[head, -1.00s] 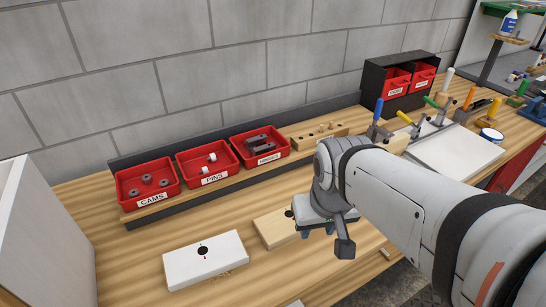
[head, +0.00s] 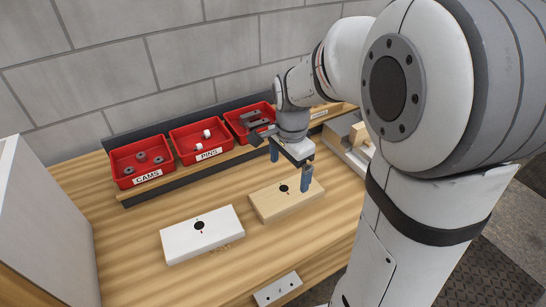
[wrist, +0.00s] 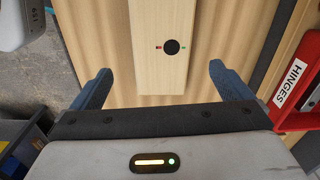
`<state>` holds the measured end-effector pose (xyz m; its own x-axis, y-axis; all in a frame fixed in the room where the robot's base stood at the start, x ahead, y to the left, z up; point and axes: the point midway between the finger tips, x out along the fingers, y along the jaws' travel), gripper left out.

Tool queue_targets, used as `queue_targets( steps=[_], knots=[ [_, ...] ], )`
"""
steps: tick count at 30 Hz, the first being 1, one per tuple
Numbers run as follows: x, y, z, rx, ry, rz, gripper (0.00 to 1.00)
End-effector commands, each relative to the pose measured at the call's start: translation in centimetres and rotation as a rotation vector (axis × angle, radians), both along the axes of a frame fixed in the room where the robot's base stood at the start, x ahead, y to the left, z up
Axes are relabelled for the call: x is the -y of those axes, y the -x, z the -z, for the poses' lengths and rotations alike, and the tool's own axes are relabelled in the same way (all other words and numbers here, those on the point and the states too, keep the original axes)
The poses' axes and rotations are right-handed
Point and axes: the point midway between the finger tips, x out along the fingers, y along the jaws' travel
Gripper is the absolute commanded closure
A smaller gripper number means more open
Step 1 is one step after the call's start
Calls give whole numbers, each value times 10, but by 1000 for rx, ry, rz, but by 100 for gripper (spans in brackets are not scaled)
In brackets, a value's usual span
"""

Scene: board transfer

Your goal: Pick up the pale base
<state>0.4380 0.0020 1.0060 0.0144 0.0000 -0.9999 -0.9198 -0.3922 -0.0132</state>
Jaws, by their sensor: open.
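The pale base (head: 285,203) is a light wooden block with a black hole on top. It lies flat on the bench, right of a white block. My gripper (head: 290,171) is open above the far side of the pale base, with nothing between its fingers. In the wrist view the pale base (wrist: 167,70) runs away from my gripper (wrist: 165,85), its near end between the two blue fingers. The fingers look apart from it. In the head view one finger overlaps the base's right part, and I cannot tell its exact height.
The white block (head: 202,236) lies left of the pale base. Red bins for cams (head: 143,162), pins (head: 203,140) and hinges (wrist: 292,83) stand along the back. A small pale plate (head: 277,289) lies at the front edge. Bare bench surrounds the blocks.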

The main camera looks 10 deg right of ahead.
Motion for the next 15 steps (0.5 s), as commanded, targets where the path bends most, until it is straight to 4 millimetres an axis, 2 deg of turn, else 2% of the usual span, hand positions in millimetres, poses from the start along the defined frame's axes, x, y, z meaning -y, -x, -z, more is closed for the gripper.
queue_targets(
  steps=[5, 15],
  knots=[
    [0, -10, 13, -17, -1, 94, 0],
    [0, -5, 54, -20, 0, 97, 0]
  ],
)
